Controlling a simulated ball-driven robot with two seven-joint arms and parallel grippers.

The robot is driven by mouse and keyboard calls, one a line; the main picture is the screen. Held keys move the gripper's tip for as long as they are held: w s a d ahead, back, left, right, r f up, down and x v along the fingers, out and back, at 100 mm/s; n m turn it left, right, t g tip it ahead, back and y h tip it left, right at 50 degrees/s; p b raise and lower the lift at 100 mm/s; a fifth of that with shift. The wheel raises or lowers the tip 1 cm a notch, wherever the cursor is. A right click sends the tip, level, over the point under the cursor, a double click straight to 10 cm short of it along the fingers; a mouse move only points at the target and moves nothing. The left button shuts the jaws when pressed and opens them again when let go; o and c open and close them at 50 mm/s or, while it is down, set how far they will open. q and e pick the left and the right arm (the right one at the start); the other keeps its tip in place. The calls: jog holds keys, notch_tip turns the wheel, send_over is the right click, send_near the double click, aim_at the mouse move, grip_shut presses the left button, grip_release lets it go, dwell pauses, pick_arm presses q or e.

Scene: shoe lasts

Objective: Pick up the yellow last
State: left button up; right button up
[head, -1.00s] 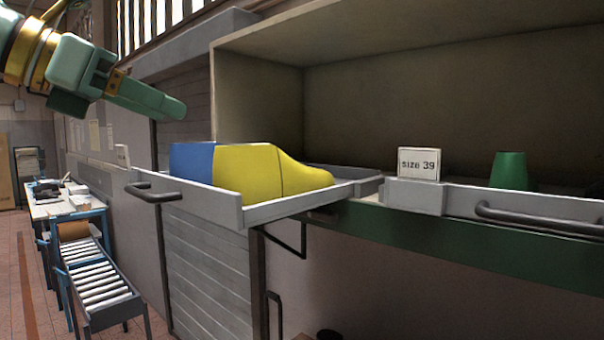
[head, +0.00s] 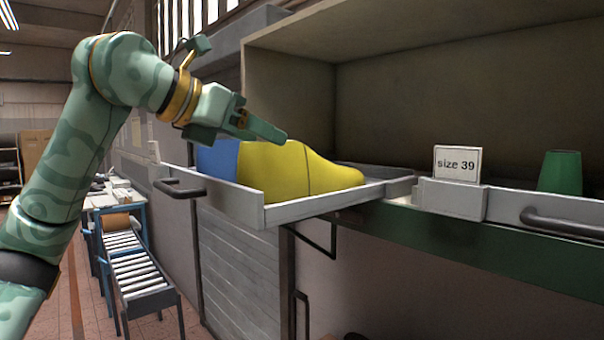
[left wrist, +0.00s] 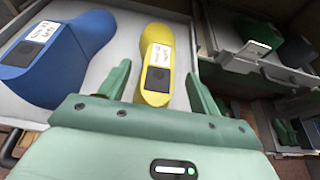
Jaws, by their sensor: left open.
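The yellow last (head: 290,173) lies in a pulled-out grey drawer (head: 230,199), beside a blue last (head: 217,157). In the left wrist view the yellow last (left wrist: 156,58) has a white label and a dark square on top. My left gripper (head: 270,130) is open and empty, above the drawer near the back end of the yellow last. In the left wrist view the tips of my left gripper (left wrist: 158,78) lie on either side of the yellow last, and the blue last (left wrist: 60,55) is to the left. My right gripper is not in view.
A second drawer (head: 450,200) with a "size 39" card (head: 457,164) and a green last (head: 560,173) stands to the right. The cabinet's shelf hangs over the drawers. A roller conveyor (head: 140,272) stands at lower left.

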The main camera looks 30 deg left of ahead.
aim_at(310, 166)
pick_arm(q)
jog(key=x, duration=0.4)
jog(key=shift+a+f, duration=0.1)
jog(key=shift+f, duration=0.05)
jog(key=shift+s, duration=0.25)
jog(key=c, duration=0.3)
grip_shut()
jog(key=shift+r, duration=0.2)
